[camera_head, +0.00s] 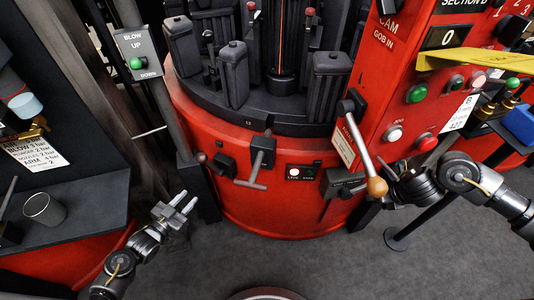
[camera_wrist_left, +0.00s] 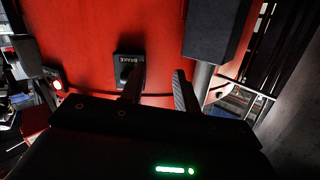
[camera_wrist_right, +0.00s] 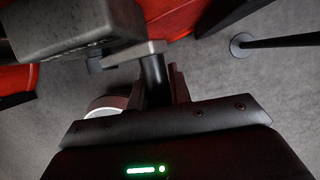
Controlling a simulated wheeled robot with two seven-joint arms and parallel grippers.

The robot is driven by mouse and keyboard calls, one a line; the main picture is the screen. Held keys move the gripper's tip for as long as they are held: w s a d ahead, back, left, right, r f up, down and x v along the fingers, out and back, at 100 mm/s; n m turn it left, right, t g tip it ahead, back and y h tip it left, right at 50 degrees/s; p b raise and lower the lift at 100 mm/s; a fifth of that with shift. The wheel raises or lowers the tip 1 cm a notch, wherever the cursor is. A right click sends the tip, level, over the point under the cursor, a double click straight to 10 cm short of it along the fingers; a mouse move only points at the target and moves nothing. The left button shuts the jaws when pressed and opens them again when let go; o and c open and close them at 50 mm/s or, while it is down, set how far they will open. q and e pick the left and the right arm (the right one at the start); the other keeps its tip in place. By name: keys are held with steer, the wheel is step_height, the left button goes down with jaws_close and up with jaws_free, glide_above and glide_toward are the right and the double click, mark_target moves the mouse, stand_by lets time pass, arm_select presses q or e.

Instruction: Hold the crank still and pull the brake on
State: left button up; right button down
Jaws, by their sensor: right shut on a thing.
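The brake (camera_head: 222,165) is a small black block with a short lever and dark red knob on the red drum's front. Its label reads BRAKE in the left wrist view (camera_wrist_left: 131,66). My left gripper (camera_head: 184,203) is open and empty, below and left of the brake, apart from it. One finger partly covers the brake in the left wrist view. The crank sits on a dark box (camera_head: 345,182); its grey arm (camera_wrist_right: 128,55) and dark grip (camera_wrist_right: 155,82) show in the right wrist view. My right gripper (camera_head: 388,185) is shut on that grip. Its fingertips are partly hidden.
A T-handle (camera_head: 262,158) and a lit LIVE/SAFE lamp (camera_head: 293,172) lie between brake and crank. A dark column (camera_head: 186,140) stands left of the brake. Grey floor (camera_head: 260,262) is clear.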

mark_target(207, 163)
arm_select(q)
steer(key=s+d+r+m+t+h, duration=0.2)
steer(key=s+d+r+t+h, duration=0.1)
steer(key=r+h, duration=0.55)
steer(key=shift+y, duration=0.75)
steer(key=x, duration=0.4)
steer(key=r+x, duration=0.1)
steer(key=x, duration=0.3)
steer(key=r+x, duration=0.1)
steer(key=x, duration=0.3)
steer(key=shift+s+a, duration=0.2)
steer(key=shift+s, duration=0.05)
steer(key=shift+c, duration=0.2)
jaws_close()
